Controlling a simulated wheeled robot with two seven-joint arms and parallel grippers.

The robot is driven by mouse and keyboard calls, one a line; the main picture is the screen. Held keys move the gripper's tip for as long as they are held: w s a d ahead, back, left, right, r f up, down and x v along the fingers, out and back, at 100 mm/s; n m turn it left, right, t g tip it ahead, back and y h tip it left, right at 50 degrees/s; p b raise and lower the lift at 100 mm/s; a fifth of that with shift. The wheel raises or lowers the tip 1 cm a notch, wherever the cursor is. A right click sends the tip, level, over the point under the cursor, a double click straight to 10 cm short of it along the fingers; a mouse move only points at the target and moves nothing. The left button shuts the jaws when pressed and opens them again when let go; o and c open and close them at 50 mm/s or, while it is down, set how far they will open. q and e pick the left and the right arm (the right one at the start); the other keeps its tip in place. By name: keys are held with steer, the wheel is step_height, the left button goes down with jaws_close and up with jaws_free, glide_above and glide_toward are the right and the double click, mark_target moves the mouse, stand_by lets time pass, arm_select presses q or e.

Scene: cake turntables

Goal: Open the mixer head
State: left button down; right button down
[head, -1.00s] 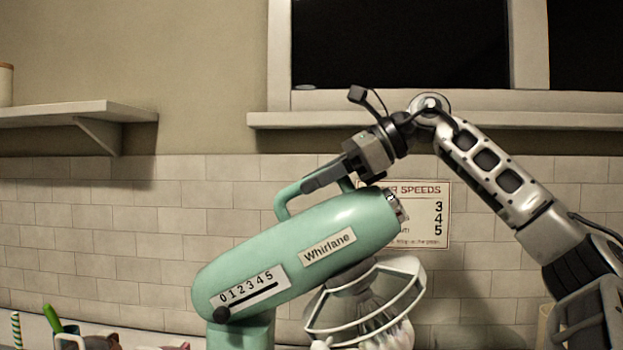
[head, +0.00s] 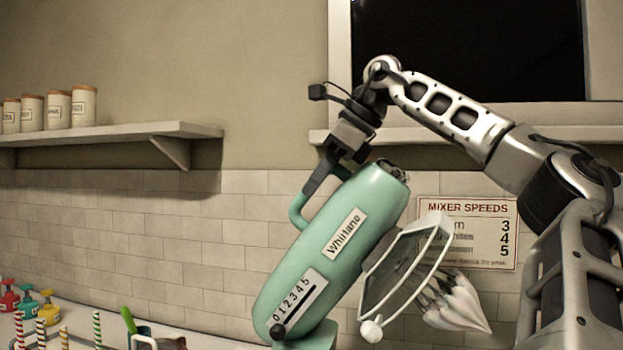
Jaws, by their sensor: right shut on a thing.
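The mint-green mixer head (head: 335,250) is tilted steeply up, its front end toward the upper right. It bears a "Whirlane" label and a 0–5 speed slider. A green handle (head: 297,210) stands out from its upper left side. My right gripper (head: 318,183) reaches in from the right over the head and is shut on this handle. A clear guard with a white rim (head: 405,265) and a pale whisk (head: 455,303) hang from the head's underside. The mixer's base is mostly below the picture. My left gripper is not in view.
A shelf (head: 110,134) with several labelled canisters (head: 85,106) is on the left wall. A "Mixer speeds" sign (head: 468,232) hangs behind, right of the head. Small bottles (head: 28,298) and striped sticks stand at the lower left. A window sill lies behind my right arm.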

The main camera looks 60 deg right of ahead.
steer(key=c, duration=1.3)
jaws_free()
steer(key=v, duration=1.3)
steer(key=shift+s+r, duration=0.2)
steer(key=shift+s, duration=0.1)
steer(key=shift+s+d+r, duration=0.25)
steer(key=shift+s+r, duration=0.1)
steer(key=shift+r, duration=0.05)
steer(key=shift+s+r, duration=0.35)
steer(key=shift+r, duration=0.2)
